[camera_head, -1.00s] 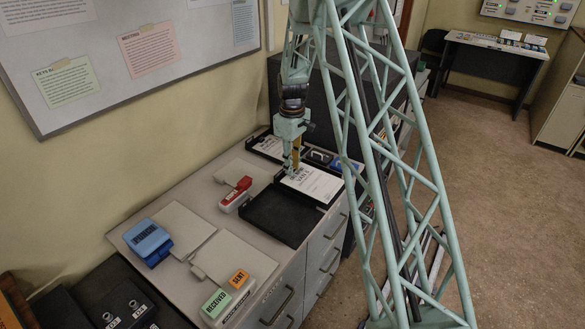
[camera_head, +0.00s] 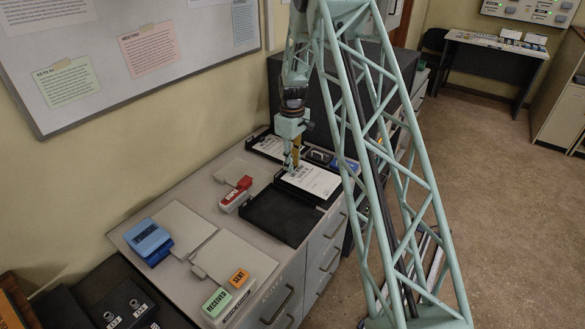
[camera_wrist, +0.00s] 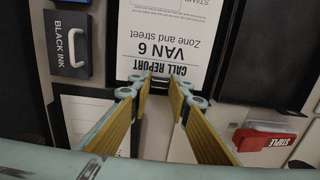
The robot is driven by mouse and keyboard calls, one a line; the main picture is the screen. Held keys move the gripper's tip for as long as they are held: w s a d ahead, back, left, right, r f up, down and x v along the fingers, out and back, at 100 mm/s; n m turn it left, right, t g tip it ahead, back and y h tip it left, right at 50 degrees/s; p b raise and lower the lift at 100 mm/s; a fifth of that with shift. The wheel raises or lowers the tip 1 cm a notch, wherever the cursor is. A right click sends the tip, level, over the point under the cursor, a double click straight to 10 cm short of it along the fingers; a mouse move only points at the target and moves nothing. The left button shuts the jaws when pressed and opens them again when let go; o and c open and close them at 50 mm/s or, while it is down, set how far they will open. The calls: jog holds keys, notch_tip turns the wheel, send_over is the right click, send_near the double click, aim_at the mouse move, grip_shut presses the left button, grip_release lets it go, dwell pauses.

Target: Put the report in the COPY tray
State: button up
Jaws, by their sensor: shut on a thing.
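The report (camera_head: 312,180) is a white sheet headed CALL REPORT, VAN 6. It also shows in the wrist view (camera_wrist: 170,30). My gripper (camera_head: 292,168) is shut on its near edge, with the fingertips (camera_wrist: 160,84) at the heading end. The sheet is over or in a black tray; I cannot tell whether it touches the tray floor. An empty black tray (camera_head: 282,216) lies just in front. Another black tray with a paper (camera_head: 268,145) lies behind, near the wall. No COPY label is readable.
A red stapler (camera_head: 236,194) sits left of the empty tray, and also shows in the wrist view (camera_wrist: 264,138). A black ink pad (camera_wrist: 68,43) lies beside the report. A blue hole punch (camera_head: 149,242) and RECEIVED (camera_head: 216,302) and SENT (camera_head: 239,278) stamps stand at the front.

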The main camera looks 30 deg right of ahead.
jog(key=shift+f, duration=1)
jog(key=shift+f, duration=0.1)
jog(key=o, duration=0.9)
jog(key=shift+c, duration=0.2)
notch_tip(320, 180, up, 12)
jog(key=shift+r, duration=0.2)
dwell(0.3)
